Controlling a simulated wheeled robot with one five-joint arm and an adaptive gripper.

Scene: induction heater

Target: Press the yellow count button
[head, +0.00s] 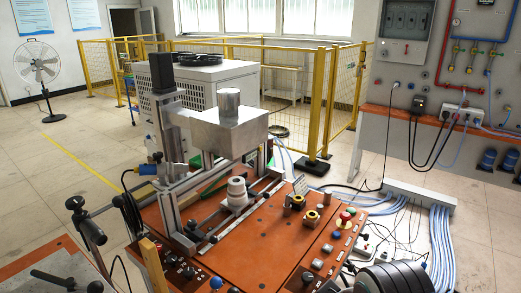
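The orange machine top (262,250) carries the controls at its right side. Several small light buttons, such as one pale button (318,264), lie nearer the front right edge. The labels are too small to read, so I cannot tell which control is the count button. My gripper is not visible in this view, and nothing is seen touching the controls.
A grey metal housing (228,132) on a column rises at the machine's back left. A white stepped part (237,194) stands on rails. Dark rounded parts (395,278) fill the lower right. Blue cables (440,245) run over the floor. A yellow fence (318,115) stands behind.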

